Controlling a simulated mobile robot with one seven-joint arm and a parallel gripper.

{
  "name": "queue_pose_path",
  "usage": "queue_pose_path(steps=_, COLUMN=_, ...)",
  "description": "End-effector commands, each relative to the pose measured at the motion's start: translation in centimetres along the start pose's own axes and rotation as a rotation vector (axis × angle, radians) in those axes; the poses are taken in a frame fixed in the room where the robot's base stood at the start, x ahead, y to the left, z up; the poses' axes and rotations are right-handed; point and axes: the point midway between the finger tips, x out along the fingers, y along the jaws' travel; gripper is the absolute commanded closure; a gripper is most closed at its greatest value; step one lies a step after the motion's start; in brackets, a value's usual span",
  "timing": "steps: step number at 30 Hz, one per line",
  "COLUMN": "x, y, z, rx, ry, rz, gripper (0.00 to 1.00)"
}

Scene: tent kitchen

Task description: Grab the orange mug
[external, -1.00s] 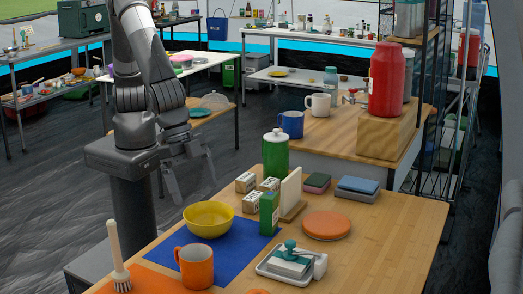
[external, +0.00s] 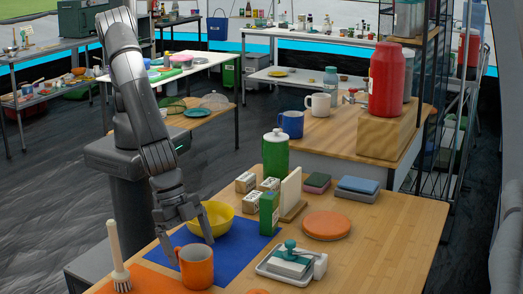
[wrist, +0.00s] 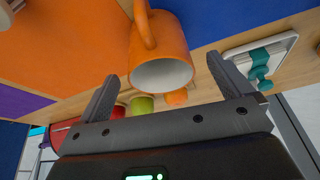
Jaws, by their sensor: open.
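The orange mug (external: 196,268) stands upright near the front left of the wooden table, at the edge of the blue mat. Its handle is on the left side in the external view. My gripper (external: 191,243) is open and empty, just above and behind the mug, close to the yellow bowl. In the wrist view the orange mug (wrist: 161,50) shows large, its white inside facing the camera. It lies ahead of the open fingers of my gripper (wrist: 160,90), not between them.
The yellow bowl (external: 216,215) is right beside my gripper. A green carton (external: 269,214) stands behind the blue mat (external: 238,254). A white brush (external: 117,256) stands to the left, and a tray (external: 270,272) with a teal-handled item is to the right.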

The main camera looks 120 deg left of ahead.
Motion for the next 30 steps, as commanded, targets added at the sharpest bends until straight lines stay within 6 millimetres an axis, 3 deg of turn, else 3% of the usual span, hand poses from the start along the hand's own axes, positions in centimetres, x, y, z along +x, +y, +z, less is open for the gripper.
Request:
queue_pose_path(steps=6, x=2.6, y=0.0, z=0.0, rx=0.0, ry=0.0, rz=-0.001, gripper=0.04)
queue_pose_path(steps=15, x=2.9, y=0.0, z=0.0, rx=0.0, ry=0.0, rz=0.0, gripper=0.05)
queue_pose_path(steps=30, x=2.9, y=0.0, z=0.0, rx=0.0, ry=0.0, rz=0.0, gripper=0.45)
